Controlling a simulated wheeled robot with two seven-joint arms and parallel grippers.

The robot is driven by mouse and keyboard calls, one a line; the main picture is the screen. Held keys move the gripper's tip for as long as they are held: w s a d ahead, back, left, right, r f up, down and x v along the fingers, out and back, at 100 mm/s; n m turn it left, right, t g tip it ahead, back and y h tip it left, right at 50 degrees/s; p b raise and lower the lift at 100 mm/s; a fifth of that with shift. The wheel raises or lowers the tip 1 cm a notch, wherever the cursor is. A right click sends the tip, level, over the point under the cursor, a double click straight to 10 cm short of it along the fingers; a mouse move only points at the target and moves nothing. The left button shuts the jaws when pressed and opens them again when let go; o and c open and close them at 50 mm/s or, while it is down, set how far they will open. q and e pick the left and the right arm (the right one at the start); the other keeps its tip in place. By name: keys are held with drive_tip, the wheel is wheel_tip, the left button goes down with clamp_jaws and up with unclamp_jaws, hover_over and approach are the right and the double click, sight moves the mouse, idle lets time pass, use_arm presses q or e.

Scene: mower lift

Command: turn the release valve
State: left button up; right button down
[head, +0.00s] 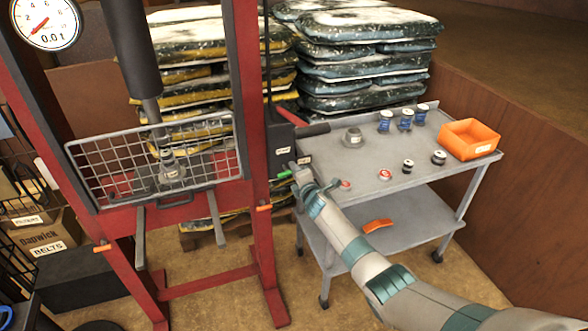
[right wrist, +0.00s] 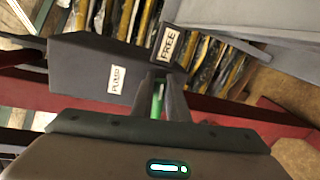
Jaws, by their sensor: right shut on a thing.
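The release valve has a small green handle (head: 284,174) low on the dark pump box (head: 281,150) at the press's right post. My right gripper (head: 296,172) is at the valve, reaching in from the lower right. In the right wrist view the green handle (right wrist: 157,100) lies between the two dark fingers (right wrist: 165,88), which are shut on it. The fingers hide part of the handle. My left gripper is not in view.
The red press frame (head: 250,110) holds a mesh guard (head: 110,165); its gauge (head: 45,22) reads 0.0 t. A grey cart (head: 385,200) with several small parts and an orange bin (head: 469,139) stands right. Stacked bags (head: 365,60) fill the back.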

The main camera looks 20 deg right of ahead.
drive_tip(key=shift+f+m+y, duration=0.25)
drive_tip(key=shift+m+y, duration=0.05)
drive_tip(key=shift+m, duration=0.3)
drive_tip(key=shift+d, duration=0.1)
drive_tip(key=c, duration=1.7)
unclamp_jaws()
drive_tip(key=shift+c, duration=0.2)
drive_tip(key=shift+s, duration=0.1)
drive_tip(key=s+r, duration=0.3)
drive_tip(key=s, duration=1.4)
drive_tip(key=shift+d+r, duration=0.15)
drive_tip(key=shift+d, duration=0.1)
